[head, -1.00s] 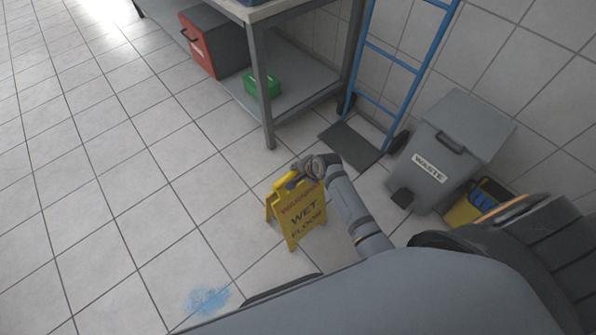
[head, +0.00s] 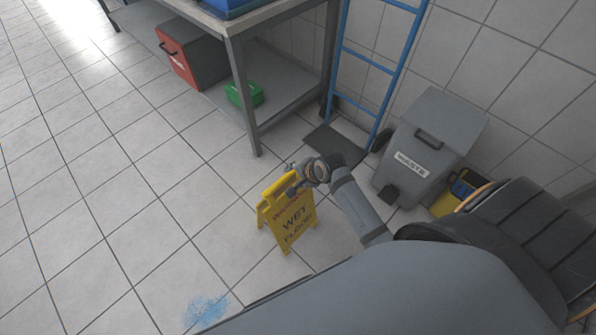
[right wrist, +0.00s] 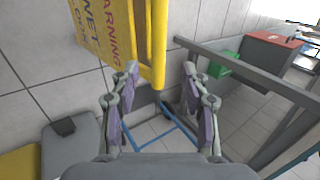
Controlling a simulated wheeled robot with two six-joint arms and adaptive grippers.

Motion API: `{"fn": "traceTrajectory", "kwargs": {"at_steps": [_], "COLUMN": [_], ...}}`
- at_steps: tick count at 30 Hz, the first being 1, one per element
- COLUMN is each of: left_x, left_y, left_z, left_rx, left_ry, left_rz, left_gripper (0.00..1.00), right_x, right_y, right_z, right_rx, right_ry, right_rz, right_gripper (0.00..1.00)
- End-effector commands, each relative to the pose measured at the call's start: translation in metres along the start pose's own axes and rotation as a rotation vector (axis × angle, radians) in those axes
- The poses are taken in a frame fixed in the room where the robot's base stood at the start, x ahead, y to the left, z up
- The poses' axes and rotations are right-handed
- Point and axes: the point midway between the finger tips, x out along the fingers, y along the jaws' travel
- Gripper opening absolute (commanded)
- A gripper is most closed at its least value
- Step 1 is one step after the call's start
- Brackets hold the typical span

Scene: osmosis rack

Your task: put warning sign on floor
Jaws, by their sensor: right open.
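The yellow warning sign (head: 292,219), lettered "WET FLOOR", stands upright with its legs spread on the tiled floor in the head view. My right gripper (head: 293,180) is at the sign's top right corner, close to the top bar. In the right wrist view the sign (right wrist: 101,28) is at the upper left, with its yellow bars just beyond the fingertips. My right gripper (right wrist: 161,76) is open there, with nothing clamped between its fingers. Whether a finger touches the sign I cannot tell. My left gripper is out of view.
A blue spill (head: 205,308) lies on the floor, lower left of the sign. A steel table (head: 241,95), a blue hand truck (head: 368,60) and a grey waste bin (head: 432,150) stand behind and to the right. The floor at the left is clear.

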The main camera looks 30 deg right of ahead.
Motion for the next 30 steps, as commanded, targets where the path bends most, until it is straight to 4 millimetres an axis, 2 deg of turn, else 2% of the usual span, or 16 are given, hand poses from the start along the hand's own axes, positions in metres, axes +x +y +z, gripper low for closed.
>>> {"fn": "traceTrajectory", "kwargs": {"at_steps": [1,3,7,18,20,21,23,26,27,29,30], "left_x": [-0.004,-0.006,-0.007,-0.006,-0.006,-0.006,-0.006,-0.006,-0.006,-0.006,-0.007], "left_y": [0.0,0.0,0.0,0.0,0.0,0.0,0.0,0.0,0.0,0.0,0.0], "left_z": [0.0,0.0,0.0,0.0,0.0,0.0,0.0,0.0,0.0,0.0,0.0], "left_rx": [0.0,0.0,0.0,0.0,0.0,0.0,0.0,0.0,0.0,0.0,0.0], "left_ry": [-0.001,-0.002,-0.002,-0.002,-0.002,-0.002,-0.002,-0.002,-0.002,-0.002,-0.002], "left_rz": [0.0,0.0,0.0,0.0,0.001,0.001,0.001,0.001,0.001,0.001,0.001], "left_gripper": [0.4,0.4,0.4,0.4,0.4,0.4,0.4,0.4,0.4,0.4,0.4], "right_x": [-0.011,-0.019,-0.026,-0.026,-0.022,-0.014,0.007,0.055,0.073,0.09,0.097], "right_y": [-0.001,0.0,0.0,0.0,0.005,0.014,0.041,0.124,0.167,0.234,0.278], "right_z": [-0.001,-0.001,0.0,0.0,-0.001,-0.003,-0.007,-0.014,-0.014,-0.01,-0.005], "right_rx": [-0.002,-0.001,0.0,0.0,-0.008,-0.027,-0.086,-0.274,-0.376,-0.538,-0.647], "right_ry": [0.002,0.001,0.001,0.0,0.002,0.007,0.018,0.037,0.035,0.019,-0.002], "right_rz": [0.0,0.001,0.0,0.0,0.008,0.02,0.059,0.167,0.219,0.295,0.343], "right_gripper": [0.46,0.46,0.46,0.46,0.46,0.46,0.46,0.46,0.46,0.46,0.46]}}
